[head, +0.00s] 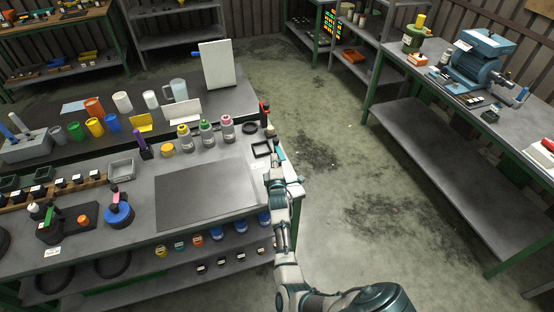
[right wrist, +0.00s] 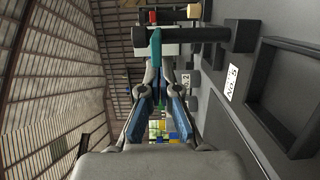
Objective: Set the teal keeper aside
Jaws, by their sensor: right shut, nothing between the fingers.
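The teal keeper (right wrist: 155,48) shows in the right wrist view as a narrow upright strip just beyond my right fingertips, beside a dark cylindrical part (right wrist: 185,35). In the head view a small teal piece (head: 281,154), which looks like the keeper, sits at the bench's right edge by my right gripper (head: 272,165). In the right wrist view the right gripper (right wrist: 160,78) is shut, with its fingertips close together and nothing between them. I cannot tell whether the fingertips touch the keeper. My left gripper is not in view.
Several capped bottles (head: 206,133) stand to the left. A bare dark mat (head: 205,192) covers the middle of the bench (head: 150,170). Open floor (head: 345,190) lies to the right.

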